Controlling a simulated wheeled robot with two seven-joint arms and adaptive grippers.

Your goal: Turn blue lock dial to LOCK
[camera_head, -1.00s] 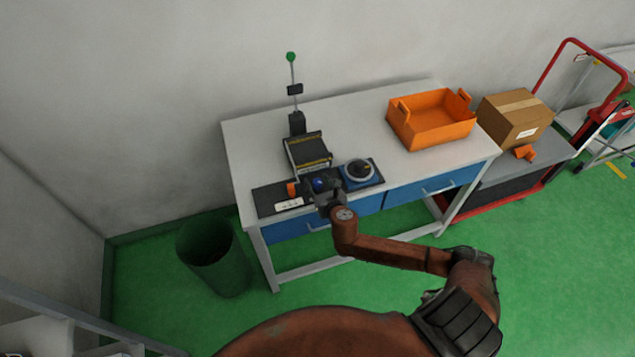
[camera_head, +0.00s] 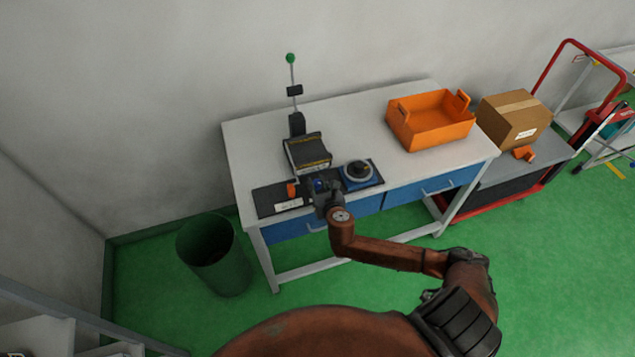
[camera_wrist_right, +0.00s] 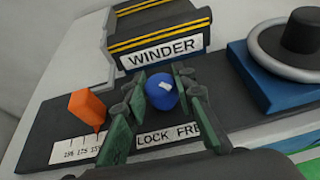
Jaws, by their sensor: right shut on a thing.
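The blue lock dial (camera_wrist_right: 162,92) is a round knob with a white mark on its top, on a dark panel (camera_wrist_right: 60,122) below the WINDER label. My right gripper (camera_wrist_right: 167,98) is shut on the dial, one green-padded finger on each side. A LOCK FREE label (camera_wrist_right: 165,136) lies just in front of the dial; its right end is hidden by a finger. In the head view my right gripper (camera_head: 320,188) is at the front edge of the bench and mostly hides the dial. My left gripper is not in view.
An orange pointer (camera_wrist_right: 88,108) stands over a number scale left of the dial. A blue-based unit with a black knob (camera_head: 358,172) is close on the right. The black winder box (camera_head: 307,153) is behind. An orange crate (camera_head: 432,125) stands farther right on the bench (camera_head: 250,150).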

